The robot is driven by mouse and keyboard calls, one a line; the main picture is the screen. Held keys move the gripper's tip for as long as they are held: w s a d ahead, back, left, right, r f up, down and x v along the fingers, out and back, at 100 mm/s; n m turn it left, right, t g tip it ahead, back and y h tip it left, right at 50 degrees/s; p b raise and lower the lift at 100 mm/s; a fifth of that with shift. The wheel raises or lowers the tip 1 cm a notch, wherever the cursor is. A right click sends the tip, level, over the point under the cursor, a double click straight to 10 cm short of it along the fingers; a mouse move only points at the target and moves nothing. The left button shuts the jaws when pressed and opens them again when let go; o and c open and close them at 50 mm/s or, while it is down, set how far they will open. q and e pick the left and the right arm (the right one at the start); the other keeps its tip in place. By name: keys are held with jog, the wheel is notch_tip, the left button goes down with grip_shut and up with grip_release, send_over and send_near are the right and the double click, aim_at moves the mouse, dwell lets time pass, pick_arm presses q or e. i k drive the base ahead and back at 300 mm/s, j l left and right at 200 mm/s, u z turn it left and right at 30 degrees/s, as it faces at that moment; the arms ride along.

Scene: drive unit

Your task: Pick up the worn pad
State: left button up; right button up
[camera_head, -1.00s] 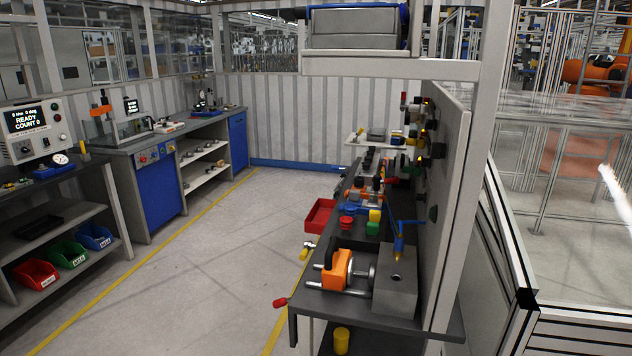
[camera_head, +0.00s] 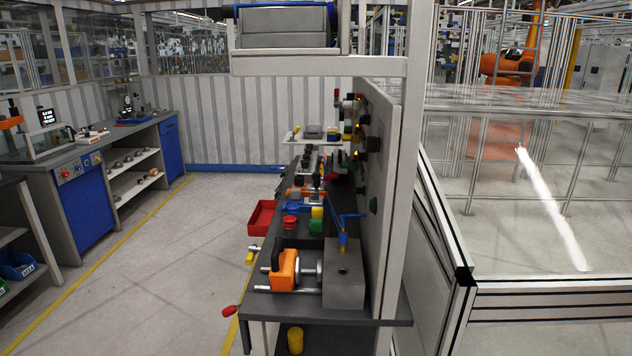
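I cannot make out a worn pad for certain at this distance. A dark bench (camera_head: 375,313) stands in the middle of the head view. On its near end are an orange clamp-like part (camera_head: 284,270) on metal rods and a grey block (camera_head: 344,287). Behind them are a red knob (camera_head: 291,223), a green and yellow part (camera_head: 316,220) and a blue lever (camera_head: 342,236). Neither of my grippers shows in the head view.
A red open bin (camera_head: 262,216) hangs at the bench's left side. A yellow cylinder (camera_head: 295,340) stands below the bench top. A blue cabinet workbench (camera_head: 85,210) and shelves (camera_head: 133,184) line the left. Clear floor (camera_head: 180,255) lies between. A framed fence (camera_head: 447,240) stands at right.

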aim_at(295, 192)
jog(key=u, duration=0.4)
jog(key=i+j+u, duration=0.2)
jog(key=u, duration=0.2)
jog(key=i+j+u, duration=0.1)
jog(key=i+u, duration=0.15)
jog(key=u, duration=0.2)
jog(key=i+u, duration=0.25)
jog(key=u, duration=0.15)
jog(key=i+j+z, duration=0.1)
jog(key=i, duration=0.5)
jog(key=i+j, duration=0.1)
jog(key=i, duration=0.45)
jog(key=i+j+z, duration=0.15)
jog(key=i, duration=0.45)
jog(key=i+l+z, duration=0.2)
jog(key=i+z, duration=0.15)
jog(key=i, duration=0.15)
jog(key=i+l+z, duration=0.1)
jog(key=i+z, duration=0.25)
jog(key=i, duration=0.15)
jog(key=i+j+z, duration=0.1)
jog(key=i+z, duration=0.25)
jog(key=i, duration=0.2)
